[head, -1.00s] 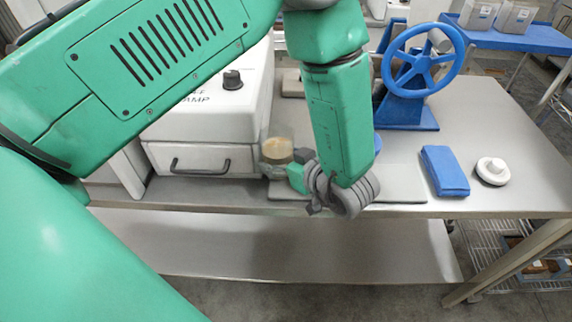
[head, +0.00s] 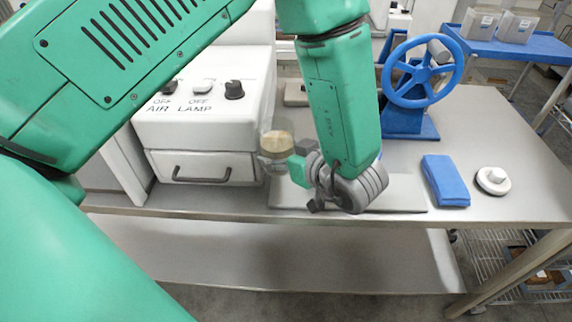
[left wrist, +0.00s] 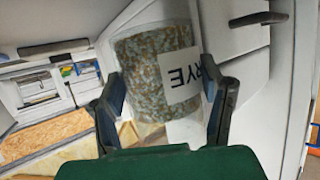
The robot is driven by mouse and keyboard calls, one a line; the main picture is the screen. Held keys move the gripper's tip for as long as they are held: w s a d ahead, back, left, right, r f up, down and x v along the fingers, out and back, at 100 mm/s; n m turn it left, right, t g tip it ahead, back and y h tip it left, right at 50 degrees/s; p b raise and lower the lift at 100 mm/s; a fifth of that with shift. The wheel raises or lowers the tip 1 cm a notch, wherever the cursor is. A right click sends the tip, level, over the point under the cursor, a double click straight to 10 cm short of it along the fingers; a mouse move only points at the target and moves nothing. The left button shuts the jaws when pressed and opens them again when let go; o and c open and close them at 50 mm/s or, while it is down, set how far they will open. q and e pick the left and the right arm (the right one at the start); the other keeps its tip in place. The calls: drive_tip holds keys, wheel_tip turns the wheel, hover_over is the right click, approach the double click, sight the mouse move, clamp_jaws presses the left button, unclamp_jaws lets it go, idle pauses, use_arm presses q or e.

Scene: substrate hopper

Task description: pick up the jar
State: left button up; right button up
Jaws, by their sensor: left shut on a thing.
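The jar (head: 276,142) is clear, with pale tan grain inside. It is beside the right front corner of the white machine in the head view. In the left wrist view the jar (left wrist: 158,65) fills the middle, with grain and a white label reading "RYE". My left gripper (head: 297,160) is shut on the jar from its right side. In the left wrist view its two fingers (left wrist: 168,108) lie on either side of the jar. Whether the jar's base touches the table is hard to tell. My right gripper is not in view.
The white machine (head: 205,120) with knobs and a drawer stands directly left of the jar. A blue handwheel press (head: 420,75), a folded blue cloth (head: 445,180) and a white round lid-like piece (head: 493,180) are on the steel table (head: 500,125) to the right. The table's front edge is close.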

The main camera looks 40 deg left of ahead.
use_arm(q)
drive_tip(key=r, duration=0.7)
drive_tip(key=r+p, duration=0.1)
drive_tip(key=r, duration=0.6)
drive_tip(key=a+r, duration=0.1)
drive_tip(key=r, duration=0.6)
drive_tip(key=shift+s+r, duration=0.15)
drive_tip(key=shift+r, duration=0.15)
drive_tip(key=shift+c, duration=0.7)
drive_tip(key=shift+d+r+p, duration=0.3)
drive_tip(key=shift+d+r, duration=0.25)
drive_tip(key=shift+r, duration=0.2)
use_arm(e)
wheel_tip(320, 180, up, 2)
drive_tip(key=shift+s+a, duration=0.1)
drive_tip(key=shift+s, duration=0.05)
use_arm(q)
drive_tip(key=shift+a+f, duration=0.1)
drive_tip(key=shift+a, duration=0.2)
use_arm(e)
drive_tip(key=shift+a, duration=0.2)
